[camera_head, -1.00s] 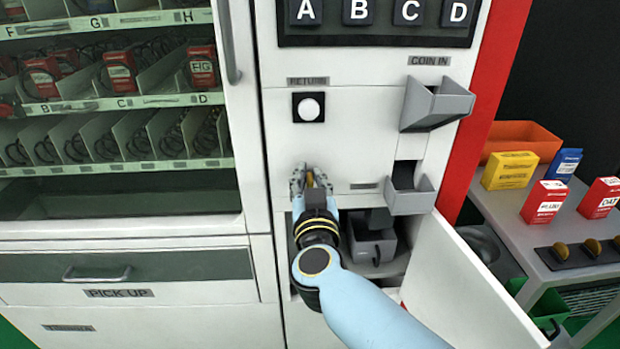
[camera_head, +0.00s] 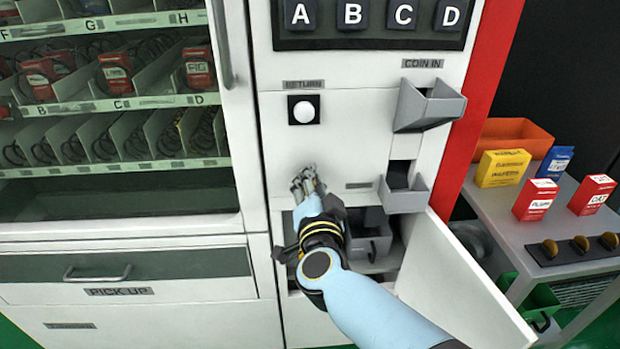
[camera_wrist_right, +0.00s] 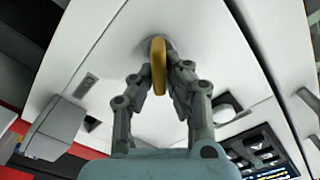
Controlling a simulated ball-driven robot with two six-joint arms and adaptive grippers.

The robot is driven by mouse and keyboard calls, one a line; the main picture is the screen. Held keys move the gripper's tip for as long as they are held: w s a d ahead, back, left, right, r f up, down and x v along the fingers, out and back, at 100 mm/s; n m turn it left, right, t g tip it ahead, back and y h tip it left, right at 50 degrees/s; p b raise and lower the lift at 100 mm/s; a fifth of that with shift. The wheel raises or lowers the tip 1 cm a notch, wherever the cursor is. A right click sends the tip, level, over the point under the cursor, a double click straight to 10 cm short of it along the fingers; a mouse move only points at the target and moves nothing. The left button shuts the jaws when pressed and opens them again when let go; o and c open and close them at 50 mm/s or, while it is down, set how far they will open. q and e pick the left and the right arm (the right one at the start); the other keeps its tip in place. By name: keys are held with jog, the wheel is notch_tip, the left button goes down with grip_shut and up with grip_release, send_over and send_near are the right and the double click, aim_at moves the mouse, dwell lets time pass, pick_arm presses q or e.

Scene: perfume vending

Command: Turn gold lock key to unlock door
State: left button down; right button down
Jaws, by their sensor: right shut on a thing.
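The gold key (camera_wrist_right: 158,65) shows in the right wrist view, its flat head standing between my fingertips against the white front panel. My right gripper (camera_head: 307,180) is at the panel below the return button, and its fingers (camera_wrist_right: 162,66) are shut on the key. In the head view the fingers hide the key. The glass-fronted door (camera_head: 243,110) on the left of the vending machine looks closed, with its long handle (camera_head: 222,45) upright. My left gripper is not in view.
A small lower door (camera_head: 460,285) hangs open below the panel, showing a grey bin (camera_head: 368,243) inside. The coin-in chute (camera_head: 428,105) and a grey cup (camera_head: 404,196) stick out right of my gripper. A side table (camera_head: 515,230) holds boxes.

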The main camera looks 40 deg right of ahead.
jog(key=m, duration=0.4)
jog(key=shift+s+d+f+m+b, duration=0.15)
jog(key=shift+f+m+b, duration=0.15)
jog(key=shift+f+b, duration=0.1)
jog(key=m, duration=0.2)
jog(key=m+b, duration=0.1)
jog(key=m, duration=0.1)
jog(key=shift+f+m, duration=0.4)
jog(key=shift+b, duration=0.3)
jog(key=c, duration=1.4)
grip_release()
jog(key=shift+s, duration=0.1)
jog(key=shift+o, duration=0.2)
jog(key=shift+d+r, duration=0.1)
